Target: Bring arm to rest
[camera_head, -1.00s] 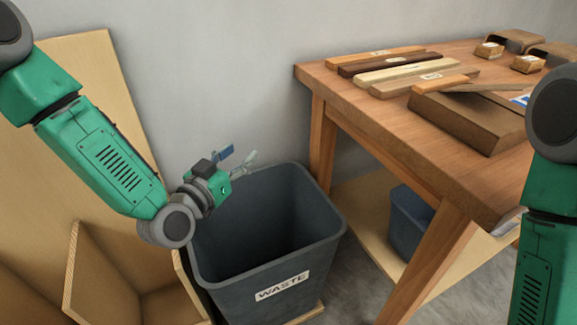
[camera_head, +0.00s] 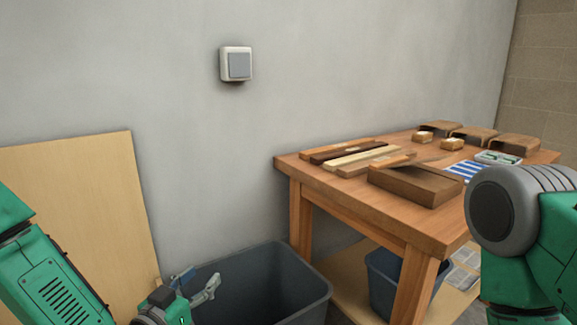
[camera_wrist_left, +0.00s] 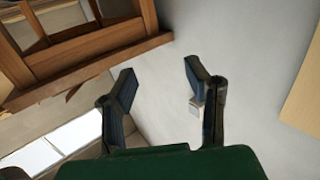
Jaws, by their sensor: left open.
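My left gripper (camera_head: 195,283) is at the lower left in the head view, over the left rim of the dark grey waste bin (camera_head: 275,278). In the left wrist view its two fingers (camera_wrist_left: 163,95) stand wide apart with nothing between them. My left arm (camera_head: 55,280) comes in from the left edge. My right arm (camera_head: 520,225) shows at the right edge, in front of the table. My right gripper is out of the picture.
A light switch (camera_head: 236,64) is on the wall. A plywood board (camera_head: 85,190) leans at left.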

